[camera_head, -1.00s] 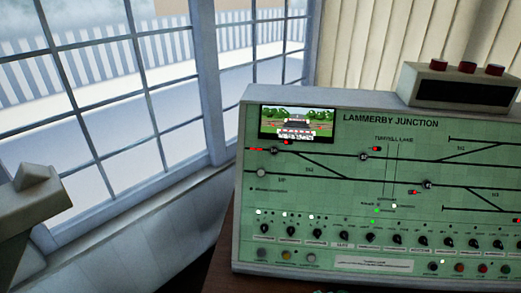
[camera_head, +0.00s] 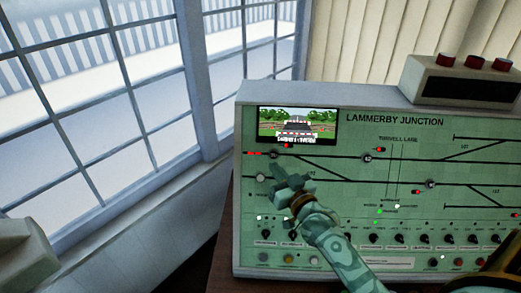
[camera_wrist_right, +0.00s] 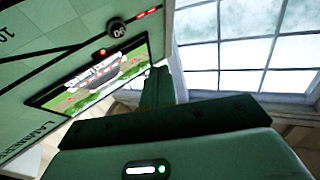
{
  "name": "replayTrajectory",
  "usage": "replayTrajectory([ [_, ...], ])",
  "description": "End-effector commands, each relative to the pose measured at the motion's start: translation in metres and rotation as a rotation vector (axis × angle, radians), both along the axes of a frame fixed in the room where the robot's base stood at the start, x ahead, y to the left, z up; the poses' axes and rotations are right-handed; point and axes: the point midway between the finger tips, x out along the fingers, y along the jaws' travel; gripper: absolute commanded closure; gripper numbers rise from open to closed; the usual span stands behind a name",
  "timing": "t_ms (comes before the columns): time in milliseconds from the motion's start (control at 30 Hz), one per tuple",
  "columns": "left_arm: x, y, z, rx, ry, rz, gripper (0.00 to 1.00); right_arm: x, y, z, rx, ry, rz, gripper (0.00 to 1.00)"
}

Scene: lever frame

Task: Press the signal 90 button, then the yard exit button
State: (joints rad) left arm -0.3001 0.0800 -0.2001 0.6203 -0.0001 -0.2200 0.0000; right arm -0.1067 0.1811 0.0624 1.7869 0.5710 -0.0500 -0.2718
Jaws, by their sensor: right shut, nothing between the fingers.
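The green signal panel (camera_head: 400,215) headed LAMMERBY JUNCTION stands in front of me. A dark round button (camera_head: 274,154) sits on its upper left track line beside red lights. In the right wrist view this button (camera_wrist_right: 117,28) seems to read 90, upside down. A pale round button (camera_head: 261,177) lies below it. I cannot read which button is the yard exit. My right gripper (camera_head: 281,172) is shut and empty, in front of the panel just below the dark button. Contact cannot be told. My right forearm hides part of the lower left controls. My left gripper is out of view.
A small screen (camera_head: 297,125) is set in the panel's upper left. A row of black knobs (camera_head: 424,238) runs along its lower part. A dark-faced box (camera_head: 463,82) with red buttons stands on top at right. Windows (camera_head: 90,110) are at left.

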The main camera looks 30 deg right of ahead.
Motion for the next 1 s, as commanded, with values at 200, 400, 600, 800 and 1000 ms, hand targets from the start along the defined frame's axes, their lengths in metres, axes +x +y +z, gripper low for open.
replayTrajectory([
  [200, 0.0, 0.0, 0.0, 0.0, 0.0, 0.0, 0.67, -0.001, 0.001, 0.01, -0.012, -0.031, -0.002, 1.0],
  [400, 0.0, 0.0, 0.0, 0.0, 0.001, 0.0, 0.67, -0.001, 0.001, 0.01, -0.013, -0.03, -0.002, 1.0],
  [600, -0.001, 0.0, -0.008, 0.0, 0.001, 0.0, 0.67, 0.004, -0.002, 0.005, -0.013, -0.03, -0.002, 1.0],
  [800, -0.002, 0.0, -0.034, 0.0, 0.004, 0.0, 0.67, 0.022, -0.014, -0.011, -0.013, -0.03, -0.002, 1.0],
  [1000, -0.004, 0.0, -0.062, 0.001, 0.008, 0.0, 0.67, 0.044, -0.028, -0.024, -0.014, -0.03, -0.003, 1.0],
])
